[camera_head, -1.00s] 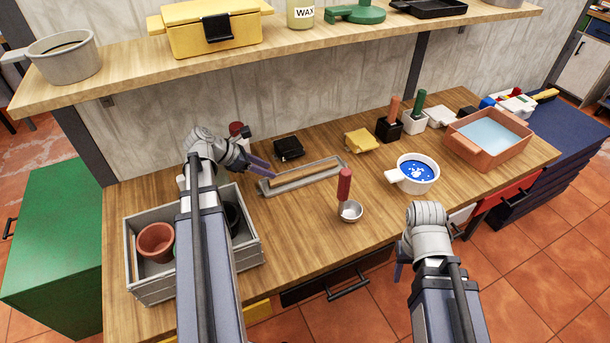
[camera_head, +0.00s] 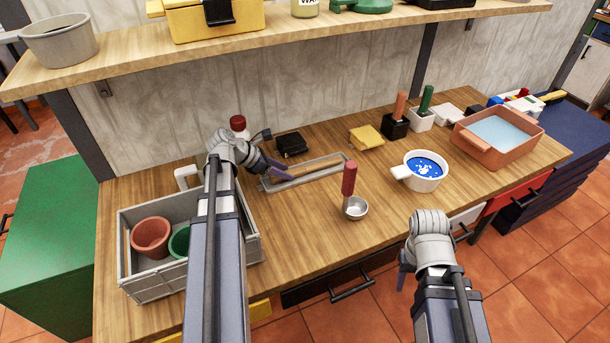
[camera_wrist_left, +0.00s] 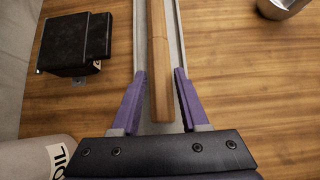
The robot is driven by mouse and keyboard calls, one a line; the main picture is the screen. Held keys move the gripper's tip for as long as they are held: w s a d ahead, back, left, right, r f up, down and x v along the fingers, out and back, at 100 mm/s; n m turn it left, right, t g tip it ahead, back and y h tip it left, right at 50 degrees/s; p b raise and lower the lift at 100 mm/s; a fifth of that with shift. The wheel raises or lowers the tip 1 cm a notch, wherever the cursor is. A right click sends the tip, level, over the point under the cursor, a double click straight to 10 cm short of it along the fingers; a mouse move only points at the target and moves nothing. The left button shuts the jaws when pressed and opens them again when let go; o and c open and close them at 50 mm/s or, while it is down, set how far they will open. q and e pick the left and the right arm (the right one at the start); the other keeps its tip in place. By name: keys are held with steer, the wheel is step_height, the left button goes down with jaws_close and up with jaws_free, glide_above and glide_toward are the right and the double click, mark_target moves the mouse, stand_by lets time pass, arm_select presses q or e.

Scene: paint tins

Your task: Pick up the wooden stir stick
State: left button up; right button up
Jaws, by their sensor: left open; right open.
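The wooden stir stick (camera_wrist_left: 158,75) lies lengthwise in a narrow grey tray (camera_head: 345,158) on the workbench. In the head view the stick (camera_head: 315,168) is partly hidden by my left gripper at its near-left end. My left gripper (camera_head: 288,172) is open. In the left wrist view the purple fingers of my left gripper (camera_wrist_left: 160,85) stand on either side of the stick's end, apart from it, over the tray. My right gripper (camera_head: 405,272) is at the bench's front edge, away from the stick; its fingers are mostly hidden.
A black box (camera_head: 291,144) sits behind the tray, and a bottle with a red cap (camera_head: 238,123) stands behind my left arm. A grey crate (camera_head: 130,280) holds pots. Bare bench lies in front.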

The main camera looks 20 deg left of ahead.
arm_select(q)
steer(key=shift+w+d+f, duration=0.2)
steer(key=shift+w+f, duration=0.1)
steer(key=shift+f, duration=0.2)
steer(key=shift+r, duration=0.1)
arm_select(e)
steer(key=shift+f, duration=0.4)
arm_select(q)
steer(key=shift+c, duration=0.3)
jaws_close()
steer(key=shift+r, duration=0.1)
arm_select(e)
steer(key=shift+r, duration=0.1)
arm_select(q)
step_height(320, 180, up, 10)
steer(key=p, duration=1)
arm_select(e)
step_height(320, 180, up, 10)
